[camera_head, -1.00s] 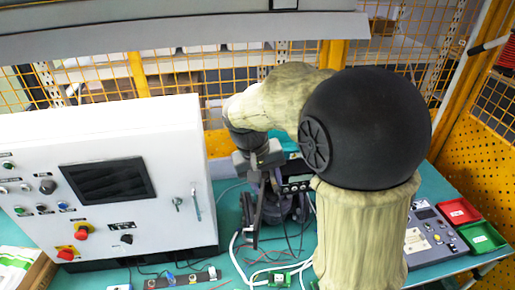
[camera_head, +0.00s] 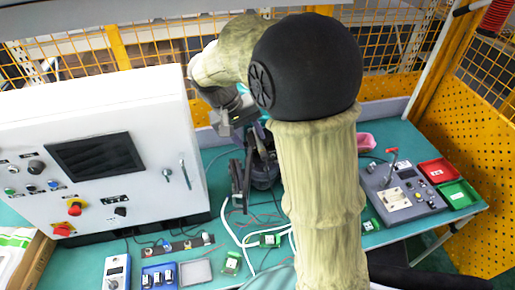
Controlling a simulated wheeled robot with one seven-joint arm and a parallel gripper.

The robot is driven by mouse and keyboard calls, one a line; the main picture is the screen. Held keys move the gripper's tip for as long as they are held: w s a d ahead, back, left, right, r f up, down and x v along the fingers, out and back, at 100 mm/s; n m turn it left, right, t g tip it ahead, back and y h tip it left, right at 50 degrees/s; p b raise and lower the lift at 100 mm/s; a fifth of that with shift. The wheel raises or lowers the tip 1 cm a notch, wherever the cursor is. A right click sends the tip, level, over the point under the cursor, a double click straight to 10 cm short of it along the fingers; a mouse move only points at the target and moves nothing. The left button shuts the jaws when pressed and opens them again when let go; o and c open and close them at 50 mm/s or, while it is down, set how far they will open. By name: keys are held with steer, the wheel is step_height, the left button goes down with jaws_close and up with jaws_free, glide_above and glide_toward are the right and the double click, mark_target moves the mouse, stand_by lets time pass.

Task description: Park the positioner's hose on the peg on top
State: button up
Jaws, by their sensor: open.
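My gripper (camera_head: 241,186) points down on the table, just right of the white control cabinet, with its dark fingers apart and nothing seen between them. A dark device (camera_head: 265,172), likely the positioner, stands close behind and to the right of my gripper; my arm covers much of it. Its top peg cannot be made out. White hose (camera_head: 236,236) curves across the table in front of the gripper. I cannot tell which end belongs to the positioner.
The white control cabinet (camera_head: 95,150) stands close on the left. Small green terminal blocks (camera_head: 231,263) and a blue module tray (camera_head: 159,277) lie in front. A grey control box (camera_head: 399,192), a red bin (camera_head: 438,171) and a green bin (camera_head: 459,194) are on the right.

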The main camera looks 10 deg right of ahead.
mark_target(264, 156)
steer(key=x, duration=0.2)
steer(key=p+x, duration=0.1)
steer(key=x, duration=0.4)
steer(key=shift+s+d+f+p, duration=0.25)
steer(key=shift+d+p, duration=0.05)
steer(key=shift+d, duration=0.05)
steer(key=shift+f, duration=0.35)
steer(key=shift+w, duration=0.1)
jaws_close()
